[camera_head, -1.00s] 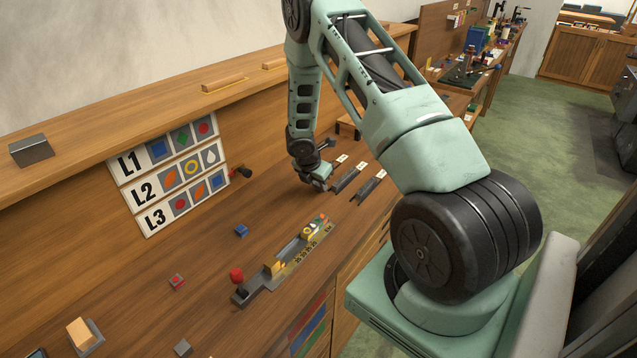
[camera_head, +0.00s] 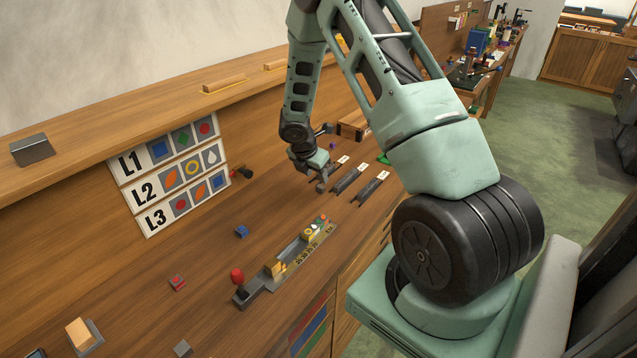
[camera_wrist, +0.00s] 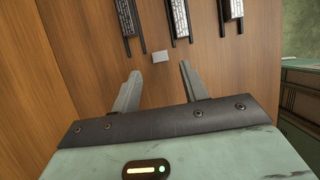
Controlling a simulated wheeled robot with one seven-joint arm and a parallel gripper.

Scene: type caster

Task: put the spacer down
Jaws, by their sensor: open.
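A small light grey block, which looks like the spacer (camera_wrist: 160,57), lies on the wooden bench top in the wrist view. It sits just beyond and between my fingertips, apart from both. My gripper (camera_wrist: 158,77) is open with nothing between its fingers. In the head view my gripper (camera_head: 322,184) hangs over the bench, close to the left end of the dark channels. I cannot make out the block in the head view.
Dark channels (camera_head: 346,180) lie beside my gripper; their ends also show at the top of the wrist view (camera_wrist: 179,20). A composing stick (camera_head: 300,250) with a red knob lies nearer. A blue block (camera_head: 242,231) and a red-topped block (camera_head: 177,283) stand left, with bare wood around.

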